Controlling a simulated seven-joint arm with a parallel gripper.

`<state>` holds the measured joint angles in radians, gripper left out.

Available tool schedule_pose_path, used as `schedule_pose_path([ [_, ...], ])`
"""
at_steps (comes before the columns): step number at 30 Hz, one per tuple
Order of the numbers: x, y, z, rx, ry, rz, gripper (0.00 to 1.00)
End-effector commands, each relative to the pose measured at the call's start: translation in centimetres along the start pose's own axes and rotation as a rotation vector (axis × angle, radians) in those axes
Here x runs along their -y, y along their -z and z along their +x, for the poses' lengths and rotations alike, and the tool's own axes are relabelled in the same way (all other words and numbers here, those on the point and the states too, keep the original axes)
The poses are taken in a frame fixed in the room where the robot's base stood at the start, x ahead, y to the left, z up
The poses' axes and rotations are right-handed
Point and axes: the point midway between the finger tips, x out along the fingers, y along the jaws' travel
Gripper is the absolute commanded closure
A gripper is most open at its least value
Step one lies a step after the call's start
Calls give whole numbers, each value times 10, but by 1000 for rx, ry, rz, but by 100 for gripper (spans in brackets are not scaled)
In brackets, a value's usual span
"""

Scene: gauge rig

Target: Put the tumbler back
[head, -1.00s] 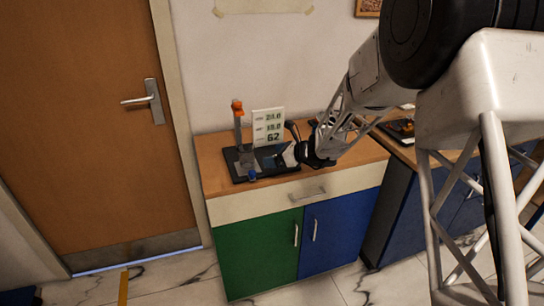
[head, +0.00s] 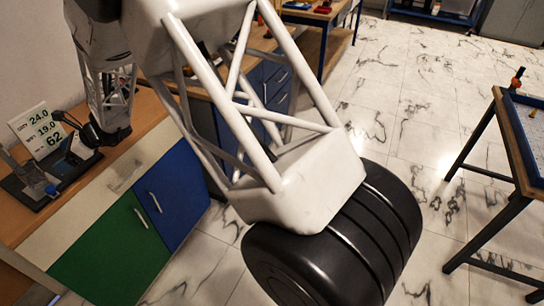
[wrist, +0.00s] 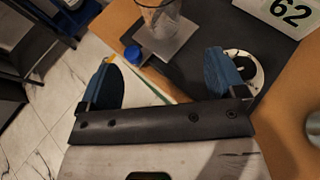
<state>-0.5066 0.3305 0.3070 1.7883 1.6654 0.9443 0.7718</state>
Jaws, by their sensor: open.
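The tumbler (wrist: 158,16) is clear glass and stands on a grey square plate (wrist: 166,42) of the gauge rig, at the top of the wrist view, which cuts off its upper part. My gripper (wrist: 162,64) is open, with blue-padded fingers wide apart and nothing between them. The tumbler lies ahead of the fingers, apart from them. In the head view, my dark wrist (head: 104,133) is beside the rig's dark base (head: 28,198) on the cabinet; I cannot make out the tumbler clearly there.
A blue knob (wrist: 132,54) sits by the plate's corner. A white ring-shaped disc (wrist: 257,72) is partly behind the right finger. A sign (head: 38,132) reading 24.0, 19.0 and 62 stands behind the rig. A blue-topped table (head: 524,135) is far right, with open floor between.

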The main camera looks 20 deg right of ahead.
Motion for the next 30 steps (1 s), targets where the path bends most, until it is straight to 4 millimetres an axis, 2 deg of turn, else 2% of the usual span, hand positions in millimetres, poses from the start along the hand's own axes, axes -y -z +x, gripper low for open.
schedule_pose_path([
  [5,-8,-10,-30,-27,-9,-72,10],
  [11,-28,-21,-87,-87,-35,-214,10],
  [19,-65,-31,-172,-194,-83,-435,10],
  [30,-127,-32,-282,-359,-162,-724,10],
])
